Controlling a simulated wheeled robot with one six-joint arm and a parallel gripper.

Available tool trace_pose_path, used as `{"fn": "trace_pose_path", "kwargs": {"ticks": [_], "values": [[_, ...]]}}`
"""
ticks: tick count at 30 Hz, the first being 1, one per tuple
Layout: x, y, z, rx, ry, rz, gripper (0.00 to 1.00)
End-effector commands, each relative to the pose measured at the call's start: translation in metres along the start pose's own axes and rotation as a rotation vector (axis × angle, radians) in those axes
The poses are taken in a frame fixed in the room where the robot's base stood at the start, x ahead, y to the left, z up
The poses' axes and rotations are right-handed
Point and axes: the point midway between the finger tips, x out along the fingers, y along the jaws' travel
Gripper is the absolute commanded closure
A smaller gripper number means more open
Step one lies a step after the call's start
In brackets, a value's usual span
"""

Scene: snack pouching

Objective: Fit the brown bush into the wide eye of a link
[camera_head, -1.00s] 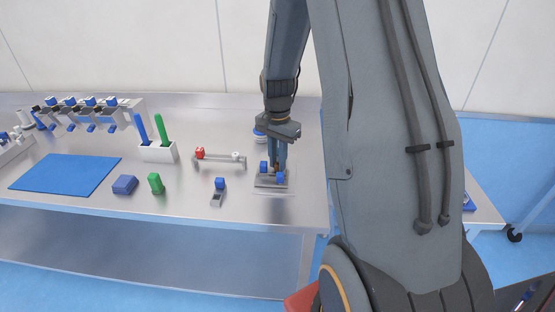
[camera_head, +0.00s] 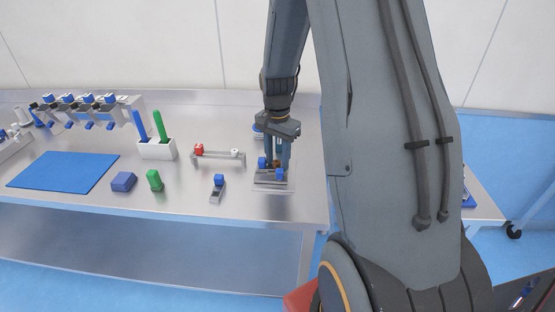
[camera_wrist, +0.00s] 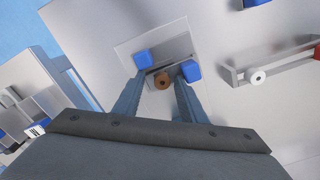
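The brown bush (camera_wrist: 162,82) shows in the wrist view as a short ring with its bore visible. It sits between the fingers of my gripper (camera_wrist: 158,88), with gaps on both sides. My gripper is open, and in the head view (camera_head: 278,158) it is low over the fixture. The bush is at a grey metal bar, apparently the link (camera_wrist: 158,97), on the grey fixture between two blue blocks (camera_wrist: 143,60) (camera_wrist: 191,71). I cannot tell how deep the bush sits in the eye. In the head view it is mostly hidden by the fingers.
A grey stand (camera_head: 218,161) with a red piece (camera_head: 199,149) and a white ring is left of the fixture. A blue-topped piece (camera_head: 218,183), a green piece (camera_head: 154,180) and a blue block (camera_head: 123,182) stand near the front edge. A white holder (camera_head: 157,149) is further left.

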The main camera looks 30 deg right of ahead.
Motion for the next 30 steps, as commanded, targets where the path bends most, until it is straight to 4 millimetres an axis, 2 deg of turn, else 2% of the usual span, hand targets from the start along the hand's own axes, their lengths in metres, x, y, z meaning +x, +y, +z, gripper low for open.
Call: {"fn": "trace_pose_path", "kwargs": {"ticks": [15, 21, 30], "values": [[-0.067, -0.001, -0.001, 0.001, 0.003, -0.003, 0.6], [-0.076, 0.0, -0.001, 0.001, 0.001, -0.001, 0.6], [-0.076, 0.001, -0.001, 0.001, 0.001, -0.001, 0.6]]}}
